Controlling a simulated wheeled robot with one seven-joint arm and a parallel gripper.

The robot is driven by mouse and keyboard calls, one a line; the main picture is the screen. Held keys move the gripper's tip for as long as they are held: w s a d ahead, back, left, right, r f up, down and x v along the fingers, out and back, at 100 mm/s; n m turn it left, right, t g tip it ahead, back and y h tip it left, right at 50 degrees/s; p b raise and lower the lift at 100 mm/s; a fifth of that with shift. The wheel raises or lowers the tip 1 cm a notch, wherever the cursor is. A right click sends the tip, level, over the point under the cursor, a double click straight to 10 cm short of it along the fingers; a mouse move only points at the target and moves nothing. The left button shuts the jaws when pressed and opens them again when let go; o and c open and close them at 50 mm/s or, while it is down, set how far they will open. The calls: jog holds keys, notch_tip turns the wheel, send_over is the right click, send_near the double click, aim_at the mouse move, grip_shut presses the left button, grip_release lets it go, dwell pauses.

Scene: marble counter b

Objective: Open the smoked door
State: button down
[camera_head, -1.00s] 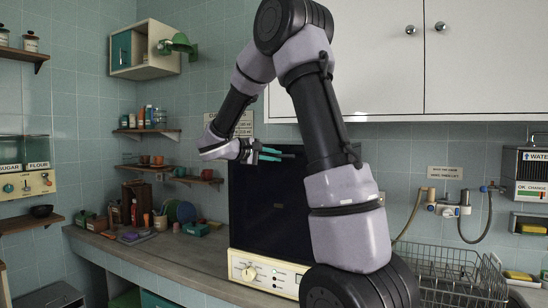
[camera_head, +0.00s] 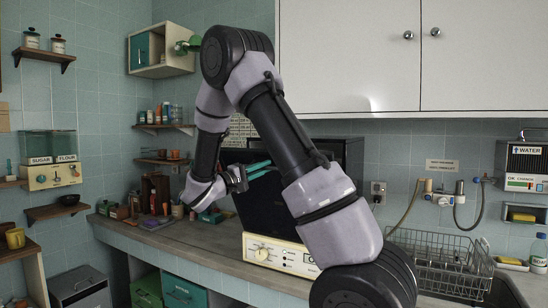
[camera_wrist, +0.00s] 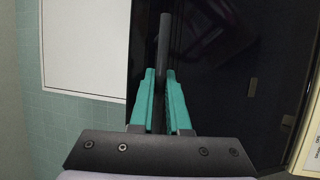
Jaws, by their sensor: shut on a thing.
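The smoked door (camera_head: 265,205) is a dark, glossy panel on the front of a black appliance with a cream control strip (camera_head: 283,253). It appears to stand at an angle to the appliance body; my arm covers much of it, so I cannot tell how wide the gap is. My gripper (camera_head: 257,171) is at the upper part of the door. In the wrist view, its teal fingers (camera_wrist: 163,105) are shut on a dark upright bar, the door handle (camera_wrist: 164,48). Dark surfaces of the appliance fill the right of that view.
White wall cupboards (camera_head: 350,60) hang above the appliance. A wire dish rack (camera_head: 440,262) stands to the right. Small shelves and jars line the left wall. The counter (camera_head: 190,240) left of the appliance has a clear front strip.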

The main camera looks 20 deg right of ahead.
jog(key=s+a+f+h, duration=0.1)
jog(key=s+a+f, duration=0.2)
jog(key=f, duration=0.5)
jog(key=s+a+f+m+h, duration=0.1)
jog(key=s+a+f, duration=0.3)
jog(key=a+f, duration=0.2)
jog(key=s+a+f, duration=0.3)
jog(key=a+f, duration=0.1)
jog(key=f, duration=0.6)
jog(key=shift+s+a+m+h, duration=0.3)
jog(key=shift+s+a+h, duration=0.1)
jog(key=shift+f, duration=0.1)
jog(key=c, duration=0.9)
grip_release()
jog(key=v, duration=1)
jog(key=shift+a+f, duration=0.15)
jog(key=shift+a, duration=0.2)
